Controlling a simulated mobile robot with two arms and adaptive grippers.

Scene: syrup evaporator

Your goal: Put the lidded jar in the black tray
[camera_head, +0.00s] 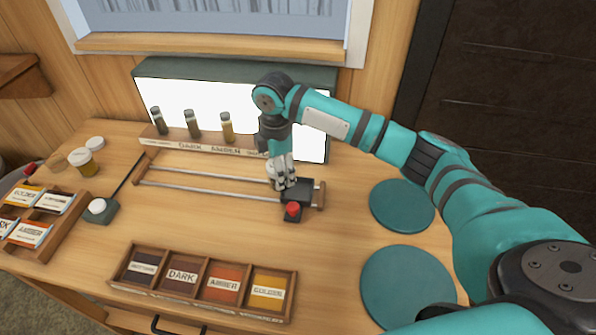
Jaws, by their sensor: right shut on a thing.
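A small jar (82,161) with amber contents and a pale top, seemingly its lid, stands upright on the far left of the table. My right gripper (283,183) points down at the tray's back left edge. Its fingers are shut and appear to grip the tray there, though the contact is small and partly hidden. The jar is far to the left of this gripper. My left gripper is out of view.
A rack with several vials (192,124) stands before a lit panel (210,95). A labelled four-section box (200,283) is at the front; another (40,228) is at left. Teal discs (402,205) lie at right. A white-knobbed device (98,208) sits by the rails' left end.

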